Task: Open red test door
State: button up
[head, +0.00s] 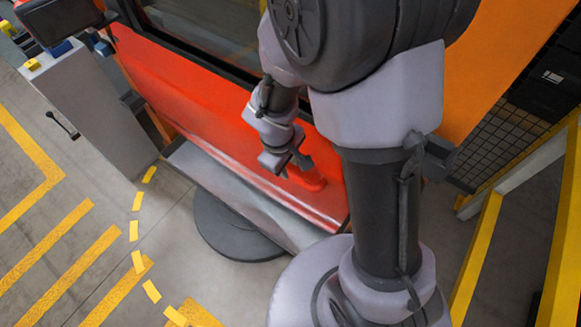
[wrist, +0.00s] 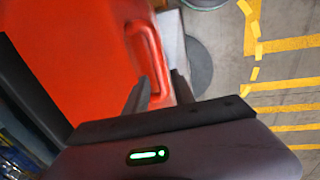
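The red door (head: 190,98) has a dark window at its top and looks level with its frame. It fills the left of the wrist view (wrist: 80,60). Its raised red handle (head: 312,180) is at the door's lower right in the head view. In the wrist view the handle (wrist: 149,52) stands out as a long loop. My gripper (wrist: 160,75) is open, its two dark fingers apart, with the lower end of the handle appearing between the tips. I cannot tell whether they touch it. In the head view my gripper (head: 292,165) is right at the handle, partly covering it.
A grey sill (head: 225,195) runs under the door, above a dark round disc (head: 235,228). A grey pedestal (head: 85,105) stands at the left. A yellow railing (head: 478,255) and an orange panel (head: 500,50) are at the right. Floor with yellow markings is clear at lower left.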

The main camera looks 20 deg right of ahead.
aim_at(292, 176)
jog(key=f+b, duration=0.1)
jog(key=f, duration=0.1)
jog(key=f+b, duration=0.1)
jog(key=f, duration=0.1)
jog(key=w+d+f, duration=0.1)
jog(key=f, duration=0.2)
jog(key=shift+d+b, duration=0.1)
jog(key=shift+b, duration=0.3)
grip_shut()
dwell(0.8)
